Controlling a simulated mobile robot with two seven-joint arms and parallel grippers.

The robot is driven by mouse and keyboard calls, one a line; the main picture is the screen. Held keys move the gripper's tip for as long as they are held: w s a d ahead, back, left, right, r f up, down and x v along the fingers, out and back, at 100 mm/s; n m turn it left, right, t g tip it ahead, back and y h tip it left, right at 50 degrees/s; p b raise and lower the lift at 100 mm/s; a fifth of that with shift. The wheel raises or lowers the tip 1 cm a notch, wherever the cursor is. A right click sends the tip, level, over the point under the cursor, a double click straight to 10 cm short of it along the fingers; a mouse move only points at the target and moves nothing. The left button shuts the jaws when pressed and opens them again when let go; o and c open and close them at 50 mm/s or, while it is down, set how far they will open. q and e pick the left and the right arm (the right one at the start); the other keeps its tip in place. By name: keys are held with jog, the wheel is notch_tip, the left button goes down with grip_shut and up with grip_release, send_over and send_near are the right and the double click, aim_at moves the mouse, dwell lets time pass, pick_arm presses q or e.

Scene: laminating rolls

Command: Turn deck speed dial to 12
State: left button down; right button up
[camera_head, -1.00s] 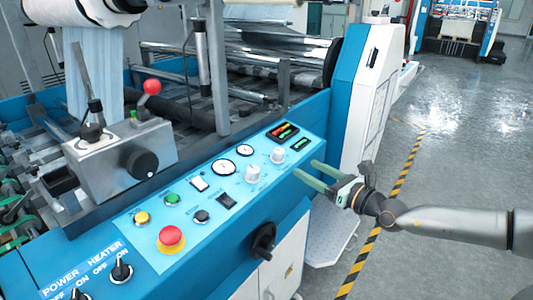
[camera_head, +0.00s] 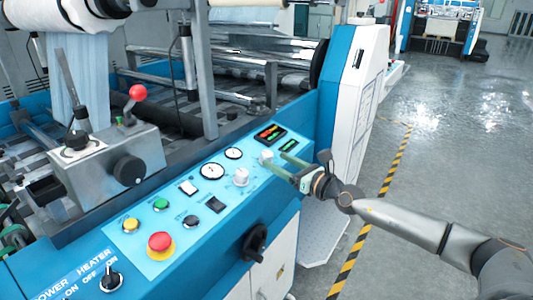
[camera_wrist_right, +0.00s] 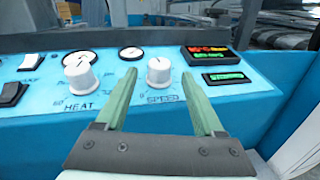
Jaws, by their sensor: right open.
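The speed dial is a white round knob on the blue control panel. It shows in the head view (camera_head: 266,156) and, above a partly covered "SPEED" label, in the right wrist view (camera_wrist_right: 158,70). Its scale is too small to read. My right gripper (camera_head: 274,160) is open, its two green fingers pointing at this dial. In the right wrist view the fingertips (camera_wrist_right: 158,75) stand left and right of the dial, with gaps on both sides. I cannot tell how far the tips reach along it. My left gripper is not in view.
The white heat dial (camera_wrist_right: 80,74) is close left of the left finger. Red-green (camera_wrist_right: 208,56) and green (camera_wrist_right: 226,78) displays are to the right. A red emergency button (camera_head: 160,243) and black handwheel (camera_head: 254,242) are nearer. Open floor (camera_head: 440,165) lies right.

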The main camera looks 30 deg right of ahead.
aim_at(271, 158)
jog(key=shift+w+a+b, duration=0.1)
jog(key=shift+w+a, duration=0.1)
jog(key=shift+w, duration=0.65)
jog(key=shift+w+a+b, duration=0.1)
jog(key=shift+w+a, duration=0.05)
jog(key=shift+w, duration=0.7)
jog(key=shift+w+a+b, duration=0.1)
jog(key=shift+w+a, duration=0.1)
jog(key=shift+w, duration=0.65)
grip_shut()
